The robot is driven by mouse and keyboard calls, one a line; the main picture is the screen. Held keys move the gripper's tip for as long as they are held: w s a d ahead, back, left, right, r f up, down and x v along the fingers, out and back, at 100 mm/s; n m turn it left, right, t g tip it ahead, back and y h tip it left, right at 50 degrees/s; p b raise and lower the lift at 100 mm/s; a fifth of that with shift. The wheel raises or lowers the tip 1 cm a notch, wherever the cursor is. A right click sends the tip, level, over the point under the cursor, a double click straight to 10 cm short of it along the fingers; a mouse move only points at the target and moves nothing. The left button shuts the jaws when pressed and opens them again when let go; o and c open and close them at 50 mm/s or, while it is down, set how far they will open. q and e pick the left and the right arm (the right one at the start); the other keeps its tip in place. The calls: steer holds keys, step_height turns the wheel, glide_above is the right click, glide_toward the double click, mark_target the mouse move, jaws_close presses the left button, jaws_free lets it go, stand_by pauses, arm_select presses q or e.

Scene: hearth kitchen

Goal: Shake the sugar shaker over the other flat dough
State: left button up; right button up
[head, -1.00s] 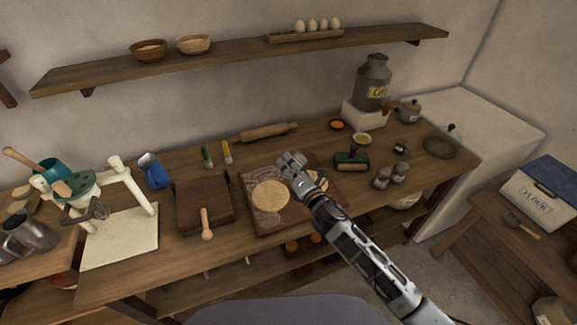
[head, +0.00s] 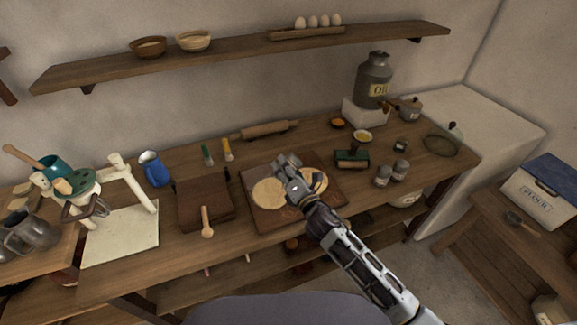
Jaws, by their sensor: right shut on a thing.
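Two flat round doughs lie side by side on a dark wooden board: the left flat dough (head: 268,193) and the right flat dough (head: 317,182). The board (head: 258,222) rests on the worktable. My right gripper (head: 285,163) is above the board, over the gap between the doughs and toward their far side. It is shut on a small grey thing, which I take to be the sugar shaker; the gripper hides most of it. My right wrist covers the left part of the right dough. My left gripper is not in view.
Two grey shakers (head: 391,173) and a green-sided brush-like block (head: 352,159) stand right of the board. A rolling pin (head: 268,130) lies behind it. A dark wooden box-like piece with a handle (head: 203,205) is to the left. A shelf (head: 240,53) runs above.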

steer(key=shift+s+a, duration=0.4)
steer(key=shift+s, duration=0.1)
steer(key=shift+s+a, duration=0.2)
steer(key=shift+a, duration=0.35)
steer(key=shift+w+d, duration=0.25)
steer(key=shift+d, duration=0.3)
stand_by(0.3)
steer(key=shift+x, duration=2.25)
